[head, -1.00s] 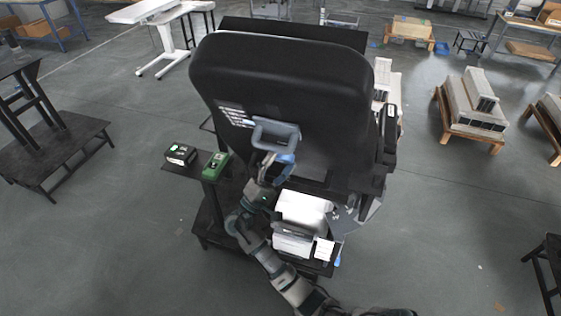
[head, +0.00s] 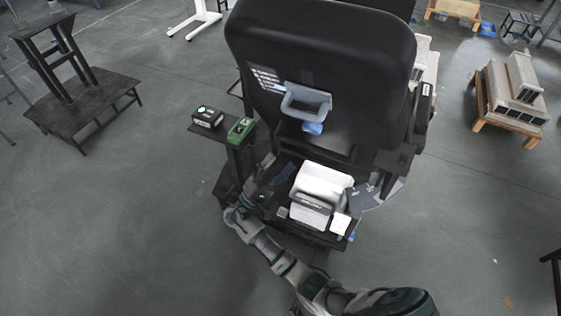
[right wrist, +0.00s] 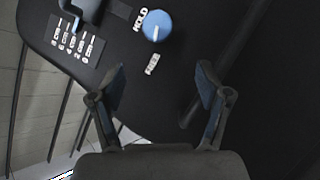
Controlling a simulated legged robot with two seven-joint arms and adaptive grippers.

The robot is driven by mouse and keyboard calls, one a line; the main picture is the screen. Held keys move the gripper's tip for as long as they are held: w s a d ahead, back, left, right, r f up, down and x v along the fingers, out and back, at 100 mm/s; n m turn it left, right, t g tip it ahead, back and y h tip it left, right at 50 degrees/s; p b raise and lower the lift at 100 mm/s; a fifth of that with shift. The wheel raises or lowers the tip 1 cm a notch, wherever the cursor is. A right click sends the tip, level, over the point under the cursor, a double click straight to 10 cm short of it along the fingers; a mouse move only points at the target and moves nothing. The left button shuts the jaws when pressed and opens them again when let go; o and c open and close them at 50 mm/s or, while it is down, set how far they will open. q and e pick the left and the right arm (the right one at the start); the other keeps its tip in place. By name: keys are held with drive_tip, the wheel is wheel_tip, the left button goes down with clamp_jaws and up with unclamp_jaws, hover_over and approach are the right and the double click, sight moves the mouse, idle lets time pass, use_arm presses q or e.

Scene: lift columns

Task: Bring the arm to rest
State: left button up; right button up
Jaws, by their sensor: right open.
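My right gripper (head: 279,178) is low in front of the black panel (head: 350,60), left of the white box-like unit. It is dark and small there, so its fingers are hard to make out. In the right wrist view my right gripper (right wrist: 155,100) shows two fingers spread apart with nothing between them. Beyond them is a round blue knob (right wrist: 157,26) between the words HOLD and FREE on the black panel. The knob (head: 312,128) sits just below a grey handle (head: 306,101) in the head view, apart from the gripper. My left gripper is not in view.
A white unit (head: 322,183) stands on the lower base. A dark stand (head: 85,105) is at left, a loaded pallet (head: 510,95) at right.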

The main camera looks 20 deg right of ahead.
idle(0.5)
